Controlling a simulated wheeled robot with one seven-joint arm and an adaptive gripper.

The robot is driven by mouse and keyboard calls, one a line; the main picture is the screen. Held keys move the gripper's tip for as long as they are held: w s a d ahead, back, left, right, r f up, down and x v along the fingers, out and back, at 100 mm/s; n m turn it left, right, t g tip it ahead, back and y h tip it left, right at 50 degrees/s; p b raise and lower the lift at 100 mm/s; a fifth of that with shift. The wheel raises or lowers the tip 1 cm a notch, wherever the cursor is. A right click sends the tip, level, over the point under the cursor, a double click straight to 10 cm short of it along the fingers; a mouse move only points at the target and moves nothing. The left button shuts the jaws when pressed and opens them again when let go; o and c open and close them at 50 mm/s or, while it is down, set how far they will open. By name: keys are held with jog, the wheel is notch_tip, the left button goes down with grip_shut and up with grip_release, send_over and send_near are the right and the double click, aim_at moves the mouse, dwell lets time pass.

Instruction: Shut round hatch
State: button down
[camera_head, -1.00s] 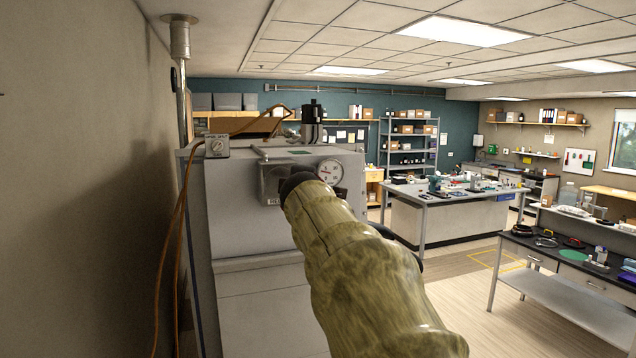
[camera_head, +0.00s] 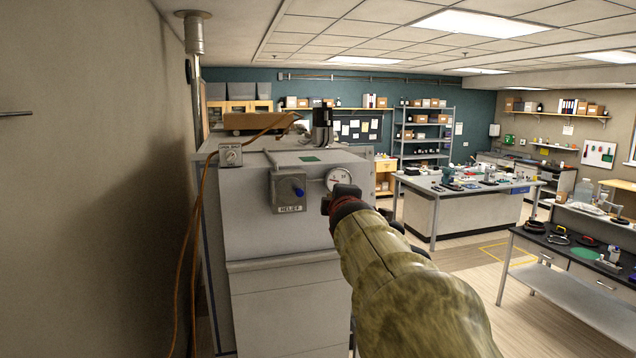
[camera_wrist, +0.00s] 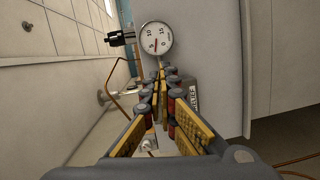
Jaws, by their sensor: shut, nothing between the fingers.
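I cannot make out the round hatch in either view. The large grey cabinet (camera_head: 280,245) stands ahead and to the left of my sleeved arm. My gripper (camera_head: 342,193) is beside the cabinet's upper right front, just below the round dial gauge (camera_head: 338,179), and partly hidden by my arm. In the wrist view my gripper (camera_wrist: 163,75) is shut and empty, its yellow-padded fingers meeting below the gauge (camera_wrist: 156,38). I cannot tell whether it touches the cabinet.
A lab bench (camera_head: 465,205) and a black-topped table (camera_head: 575,265) stand to the right, with open floor between.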

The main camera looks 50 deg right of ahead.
jog(key=s, duration=0.1)
jog(key=s+p, duration=0.1)
jog(key=s, duration=0.1)
jog(key=shift+s+d+r, duration=0.1)
jog(key=shift+d+r, duration=0.05)
jog(key=shift+r, duration=0.15)
dwell(0.3)
